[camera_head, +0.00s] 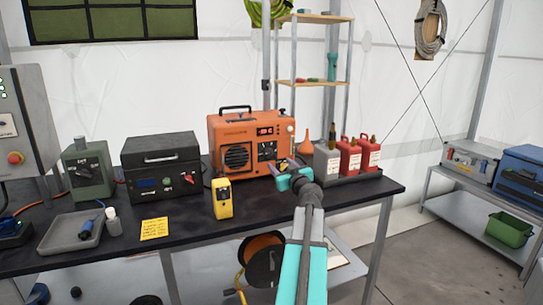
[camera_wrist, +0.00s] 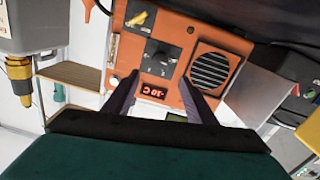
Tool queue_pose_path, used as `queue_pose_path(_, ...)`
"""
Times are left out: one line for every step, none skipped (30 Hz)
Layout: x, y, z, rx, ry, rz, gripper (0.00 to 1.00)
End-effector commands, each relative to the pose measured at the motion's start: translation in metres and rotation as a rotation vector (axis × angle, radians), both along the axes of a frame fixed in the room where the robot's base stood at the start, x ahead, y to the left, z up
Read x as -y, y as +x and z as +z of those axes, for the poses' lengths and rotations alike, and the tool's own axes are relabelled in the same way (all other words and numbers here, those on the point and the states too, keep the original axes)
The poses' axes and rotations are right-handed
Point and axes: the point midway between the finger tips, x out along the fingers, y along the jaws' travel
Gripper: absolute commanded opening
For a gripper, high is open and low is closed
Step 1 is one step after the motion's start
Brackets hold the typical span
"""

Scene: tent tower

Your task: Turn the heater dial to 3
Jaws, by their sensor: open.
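The orange heater (camera_head: 238,142) stands on the dark workbench, with a round grille at left and a red lit display (camera_head: 265,130) at upper right. A dark dial panel (camera_head: 267,150) sits below the display; its numbers are too small to read. In the wrist view the heater's front (camera_wrist: 185,30) appears upside down, with the dial panel (camera_wrist: 160,56) ahead of the fingers and the display (camera_wrist: 153,92) between them. My gripper (camera_wrist: 161,80) is open and empty, its two dark fingers apart. In the head view my gripper (camera_head: 287,175) is in front of the heater's lower right.
A grey tray (camera_head: 345,180) with a grey can and two red cans stands right of the heater, close to my arm. A yellow device (camera_head: 222,198) stands in front of the heater. A black box (camera_head: 161,165) is to the left. The bench's front right is clear.

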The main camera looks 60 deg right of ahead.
Motion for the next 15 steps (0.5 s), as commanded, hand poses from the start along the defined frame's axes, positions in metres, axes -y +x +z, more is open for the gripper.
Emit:
queue_pose_path(0.005,0.005,0.001,0.000,0.000,0.000,0.51)
queue_pose_path(0.007,0.007,0.001,0.000,0.000,0.000,0.51)
queue_pose_path(0.009,0.010,0.001,0.000,0.000,-0.001,0.51)
queue_pose_path(0.011,0.012,0.001,0.000,0.000,-0.001,0.51)
queue_pose_path(0.013,0.014,0.001,0.000,0.000,-0.001,0.51)
queue_pose_path(0.015,0.018,0.001,0.000,0.000,-0.001,0.51)
queue_pose_path(0.017,0.020,0.001,0.000,0.000,-0.001,0.51)
queue_pose_path(0.019,0.022,0.001,0.000,0.000,0.000,0.51)
queue_pose_path(0.021,0.026,0.001,0.000,0.000,0.000,0.51)
queue_pose_path(0.023,0.028,0.001,0.000,0.000,0.000,0.51)
queue_pose_path(0.025,0.030,0.001,0.001,0.001,0.000,0.51)
queue_pose_path(0.027,0.033,0.001,0.001,0.001,0.000,0.51)
queue_pose_path(0.029,0.036,0.001,0.001,0.001,0.000,0.51)
queue_pose_path(0.031,0.038,0.001,0.001,0.001,-0.001,0.51)
queue_pose_path(0.034,0.041,0.001,0.001,0.001,-0.001,0.51)
